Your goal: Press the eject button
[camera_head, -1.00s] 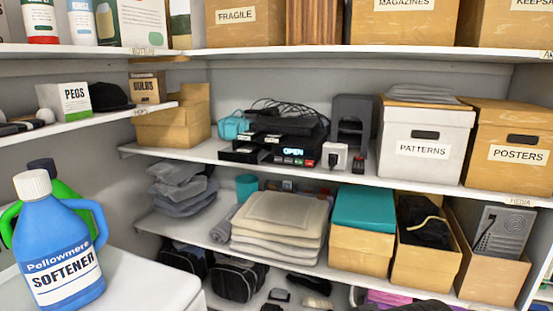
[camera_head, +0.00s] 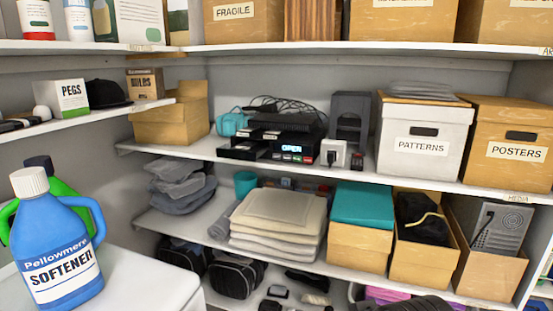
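A black media player (camera_head: 292,152) stands on the middle shelf among other black devices, with a lit display that seems to read "OPEN". Small coloured buttons show as a row along its front below the display. They are too small for me to read which one is eject. A black part juts out at the left of the stack (camera_head: 243,150); I cannot tell whether it is a tray. My gripper is not clearly in view. A dark rounded shape at the bottom edge, right of centre, may be part of my arm.
A white plug adapter (camera_head: 334,153) stands right of the player, and loose cables lie on top of the stack. A white PATTERNS box (camera_head: 421,145) is further right, a cardboard box (camera_head: 172,122) left. A blue softener bottle (camera_head: 58,250) stands on a white surface at front left.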

